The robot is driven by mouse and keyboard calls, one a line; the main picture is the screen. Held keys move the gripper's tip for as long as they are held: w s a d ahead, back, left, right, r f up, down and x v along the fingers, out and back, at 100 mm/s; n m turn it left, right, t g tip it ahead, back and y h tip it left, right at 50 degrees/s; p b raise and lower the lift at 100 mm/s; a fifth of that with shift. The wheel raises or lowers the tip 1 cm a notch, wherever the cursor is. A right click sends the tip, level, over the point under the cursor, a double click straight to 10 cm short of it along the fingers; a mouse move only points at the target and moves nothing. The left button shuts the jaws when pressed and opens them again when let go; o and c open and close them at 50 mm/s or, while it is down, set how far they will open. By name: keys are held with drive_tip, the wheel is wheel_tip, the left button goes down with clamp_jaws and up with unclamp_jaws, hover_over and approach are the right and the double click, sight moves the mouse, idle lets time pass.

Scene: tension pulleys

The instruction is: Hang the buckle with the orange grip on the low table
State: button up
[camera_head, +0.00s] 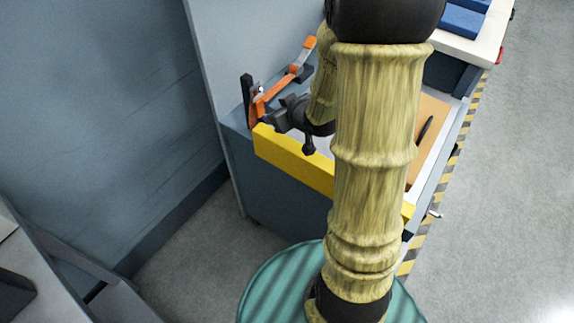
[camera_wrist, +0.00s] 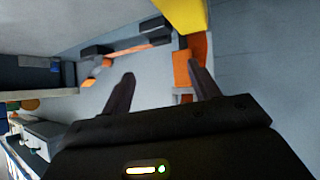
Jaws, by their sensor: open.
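The low table (camera_head: 232,122) has a yellow front edge (camera_head: 290,160). At its left corner, an orange piece (camera_head: 258,108), apparently the buckle's orange grip, is beside a dark upright post (camera_head: 247,88). An orange and grey strap-like part (camera_head: 285,82) runs from there toward the back. My gripper (camera_head: 272,121) is open, close to the orange piece. In the wrist view the orange piece (camera_wrist: 182,68) shows beside the right finger, and the space between my fingertips (camera_wrist: 160,75) looks empty. I cannot tell whether the finger touches it, or whether the buckle hangs on anything.
A grey wall panel (camera_head: 205,50) stands close on the left of the table. A brown board (camera_head: 430,118) with a dark pen-like object (camera_head: 424,129) lies on the right part. Blue bins (camera_head: 462,20) stand at the back right. Open floor (camera_head: 500,200) lies to the right.

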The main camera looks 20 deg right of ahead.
drive_tip(key=s+a+m+g, duration=0.1)
drive_tip(key=s+g, duration=0.3)
drive_tip(key=s, duration=0.4)
drive_tip(key=s+a+m+g+h, duration=0.1)
drive_tip(key=s+a+g, duration=0.3)
drive_tip(key=s, duration=0.5)
drive_tip(key=shift+f+m+h, duration=0.3)
drive_tip(key=shift+f+m, duration=0.05)
drive_tip(key=shift+m, duration=0.45)
drive_tip(key=w+p+v, duration=0.2)
drive_tip(key=p+v, duration=0.9)
drive_tip(key=p, duration=0.1)
drive_tip(key=w+r+p+v, duration=0.1)
drive_tip(key=w+p+v, duration=0.2)
drive_tip(key=p+v, duration=0.9)
drive_tip(key=shift+r, duration=0.45)
drive_tip(key=shift+o, duration=0.5)
drive_tip(key=shift+w+d, duration=0.1)
